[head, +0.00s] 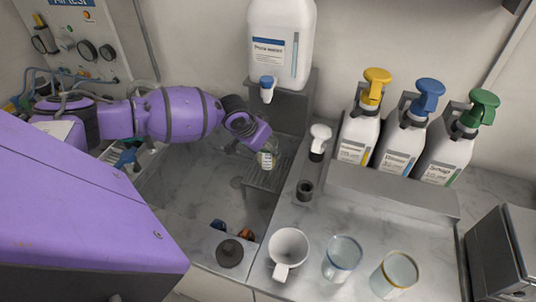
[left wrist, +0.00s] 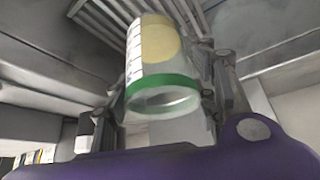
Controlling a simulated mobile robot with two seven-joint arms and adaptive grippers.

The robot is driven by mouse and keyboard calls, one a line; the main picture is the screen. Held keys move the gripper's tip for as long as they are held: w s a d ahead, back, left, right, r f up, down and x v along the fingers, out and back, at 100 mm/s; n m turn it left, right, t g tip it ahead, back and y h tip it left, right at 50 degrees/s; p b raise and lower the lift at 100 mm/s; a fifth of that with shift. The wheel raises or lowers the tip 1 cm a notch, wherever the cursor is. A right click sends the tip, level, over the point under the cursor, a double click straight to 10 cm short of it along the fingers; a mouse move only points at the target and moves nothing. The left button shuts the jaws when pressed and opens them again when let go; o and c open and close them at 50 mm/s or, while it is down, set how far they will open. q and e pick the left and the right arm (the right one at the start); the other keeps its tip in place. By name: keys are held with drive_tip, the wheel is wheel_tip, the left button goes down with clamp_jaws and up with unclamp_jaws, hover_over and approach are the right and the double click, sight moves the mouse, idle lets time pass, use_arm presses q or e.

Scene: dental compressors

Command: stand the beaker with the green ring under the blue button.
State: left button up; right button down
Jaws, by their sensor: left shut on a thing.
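The beaker with the green ring (left wrist: 163,82) is between the fingers of my left gripper (head: 262,147), which is shut on it. In the left wrist view its green-ringed end faces the camera, and a yellow patch and scale marks show on its side. In the head view the beaker (head: 266,159) is small and partly hidden by the gripper. It is at the slatted grate (head: 264,180); I cannot tell whether it touches. The blue button (head: 267,81) is on the tap of the white water container (head: 282,40), above the beaker. My right gripper is not in view.
A white-topped tap (head: 319,138) stands just right of the grate. Yellow (head: 376,82), blue (head: 428,92) and green (head: 480,105) pump bottles stand farther right. A white mug (head: 288,247), blue-rimmed glass (head: 342,258) and yellow-rimmed glass (head: 396,274) stand in front. The sink (head: 205,180) lies left.

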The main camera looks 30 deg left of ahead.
use_arm(q)
drive_tip(key=shift+w+a+f, duration=0.1)
drive_tip(key=shift+w+f, duration=0.2)
wheel_tip(320, 180, down, 2)
drive_tip(key=shift+f, duration=0.5)
drive_tip(key=shift+r, duration=0.1)
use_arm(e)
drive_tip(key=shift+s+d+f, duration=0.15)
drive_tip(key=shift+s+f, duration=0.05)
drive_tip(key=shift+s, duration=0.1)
use_arm(q)
drive_tip(key=shift+f, duration=0.2)
drive_tip(key=o, duration=1.3)
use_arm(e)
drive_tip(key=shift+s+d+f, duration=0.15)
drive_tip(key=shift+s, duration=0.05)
